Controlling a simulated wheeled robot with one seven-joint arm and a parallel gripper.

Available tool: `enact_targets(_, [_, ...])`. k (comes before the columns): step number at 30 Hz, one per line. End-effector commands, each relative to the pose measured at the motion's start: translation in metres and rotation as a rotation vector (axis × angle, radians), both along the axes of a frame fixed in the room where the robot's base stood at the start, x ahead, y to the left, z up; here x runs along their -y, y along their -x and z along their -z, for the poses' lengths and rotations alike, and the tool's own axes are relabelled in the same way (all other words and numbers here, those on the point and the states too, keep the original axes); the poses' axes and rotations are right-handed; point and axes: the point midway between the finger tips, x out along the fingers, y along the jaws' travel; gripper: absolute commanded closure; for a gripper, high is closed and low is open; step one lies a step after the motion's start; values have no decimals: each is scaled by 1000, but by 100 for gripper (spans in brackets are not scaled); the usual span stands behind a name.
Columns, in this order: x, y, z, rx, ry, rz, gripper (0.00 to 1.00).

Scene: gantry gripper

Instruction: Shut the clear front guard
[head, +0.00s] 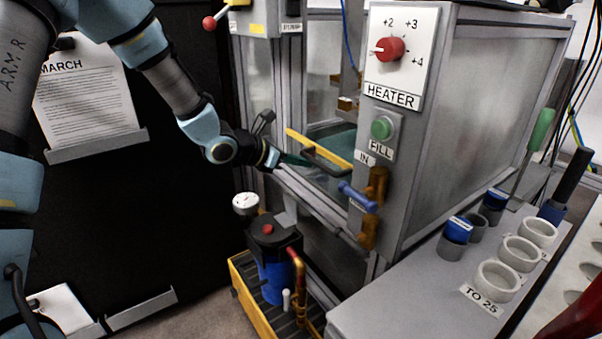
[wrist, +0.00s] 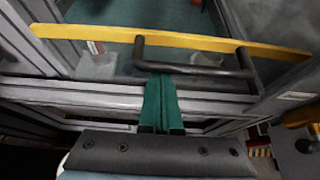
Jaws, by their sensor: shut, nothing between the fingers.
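The clear front guard has a yellow top strip (head: 342,163) and a black bar handle (head: 322,157). In the head view the strip sits low across the front of the machine, and the teal interior shows above it. In the wrist view the strip (wrist: 90,34) spans the upper part and the handle (wrist: 200,70) hangs in front of it. My gripper (head: 300,160) has green fingers, shut and empty. In the wrist view the fingertips (wrist: 160,78) end at the handle's lower bar, near its left end. I cannot tell whether they touch it.
The heater panel (head: 401,58) with a red knob and the green fill button (head: 381,127) stand right of the opening. A blue-handled valve (head: 358,197) sticks out below. A yellow tray (head: 262,310) with a black and blue pump stands on the floor below. A grey bench (head: 400,295) is at right.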

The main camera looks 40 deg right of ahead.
Motion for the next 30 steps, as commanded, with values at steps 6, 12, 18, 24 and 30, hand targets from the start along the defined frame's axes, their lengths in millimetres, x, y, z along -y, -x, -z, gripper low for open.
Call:
enact_targets(6, [1,-1,-95,6,6,1,100])
enact_targets(12, [1,0,-161,4,7,1,100])
enact_targets(18, [1,0,-210,3,5,1,100])
enact_targets(24, [1,0,-238,1,5,1,100])
enact_targets(30, [1,0,-249,1,5,1,100])
